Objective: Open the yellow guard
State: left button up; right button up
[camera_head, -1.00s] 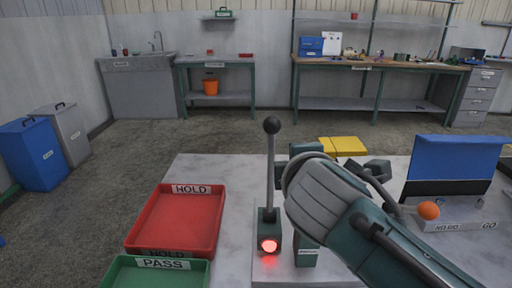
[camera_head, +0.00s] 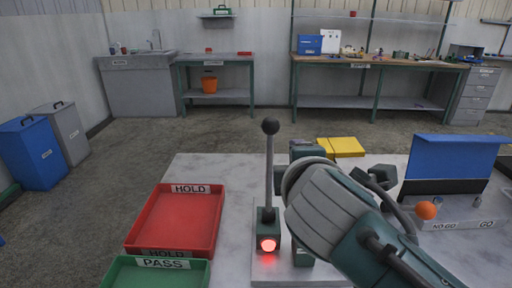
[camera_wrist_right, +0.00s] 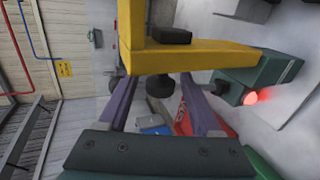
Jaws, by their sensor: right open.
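The yellow guard (camera_head: 342,147) shows behind my right arm in the head view, its lower part hidden. In the right wrist view the yellow guard (camera_wrist_right: 195,55) is a bent yellow piece close in front of my fingers, with a dark block on it. My right gripper (camera_wrist_right: 159,82) is open, its two purple fingers reaching up to the guard's lower edge. A dark round knob (camera_wrist_right: 160,86) shows between the fingers; I cannot tell whether they touch it. In the head view my right wrist hides the fingers. My left gripper is not in view.
A lever with a black ball (camera_head: 270,127) stands upright left of my right arm, above a lit red lamp (camera_head: 268,245). A red HOLD tray (camera_head: 133,240) and green PASS tray (camera_head: 117,270) lie left. A blue-lidded gauge (camera_head: 456,157) and orange ball (camera_head: 426,210) are right.

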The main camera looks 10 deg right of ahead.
jog(key=p+v, duration=0.1)
jog(key=v, duration=0.7)
